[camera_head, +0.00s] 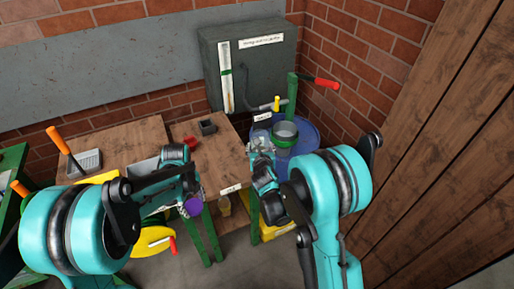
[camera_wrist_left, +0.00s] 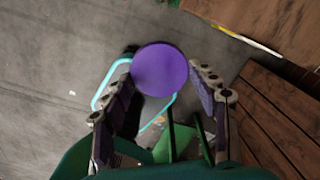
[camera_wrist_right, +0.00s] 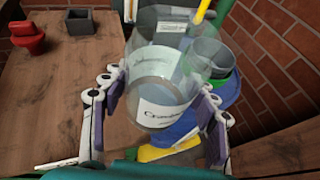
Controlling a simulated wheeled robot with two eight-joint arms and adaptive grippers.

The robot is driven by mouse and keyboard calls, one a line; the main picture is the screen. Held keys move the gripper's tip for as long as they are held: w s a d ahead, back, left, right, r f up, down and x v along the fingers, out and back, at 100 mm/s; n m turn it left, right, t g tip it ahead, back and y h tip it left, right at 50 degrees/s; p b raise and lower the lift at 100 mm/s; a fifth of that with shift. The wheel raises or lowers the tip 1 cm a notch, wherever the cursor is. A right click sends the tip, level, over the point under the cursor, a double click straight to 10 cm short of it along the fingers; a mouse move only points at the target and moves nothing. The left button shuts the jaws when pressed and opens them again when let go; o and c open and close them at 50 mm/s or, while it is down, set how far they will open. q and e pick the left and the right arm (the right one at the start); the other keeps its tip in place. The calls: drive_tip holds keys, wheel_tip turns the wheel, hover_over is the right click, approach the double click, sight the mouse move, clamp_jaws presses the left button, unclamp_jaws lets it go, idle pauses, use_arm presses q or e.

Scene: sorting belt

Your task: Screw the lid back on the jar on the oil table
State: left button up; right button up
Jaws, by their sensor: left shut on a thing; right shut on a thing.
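My left gripper (camera_wrist_left: 162,82) is shut on a round purple lid (camera_wrist_left: 161,68), which lies flat-on between its fingers. In the head view the lid (camera_head: 193,206) is in front of the wooden table's front edge, over the floor. My right gripper (camera_wrist_right: 162,98) is shut on a clear see-through jar (camera_wrist_right: 162,80) with white labels. In the head view the jar (camera_head: 261,141) is at the right end of the oil table (camera_head: 222,165), beside the blue drum. The lid and jar are well apart. The jar's mouth is hard to make out.
A blue drum (camera_head: 308,138) with a grey bucket (camera_head: 285,129) stands right of the table. A green post (camera_head: 292,95) with a red handle rises behind it. A dark box (camera_head: 208,127) and a red item (camera_head: 190,143) sit on the table. A brick wall is close behind.

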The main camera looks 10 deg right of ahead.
drive_tip(key=o, duration=0.8)
drive_tip(key=c, duration=1.2)
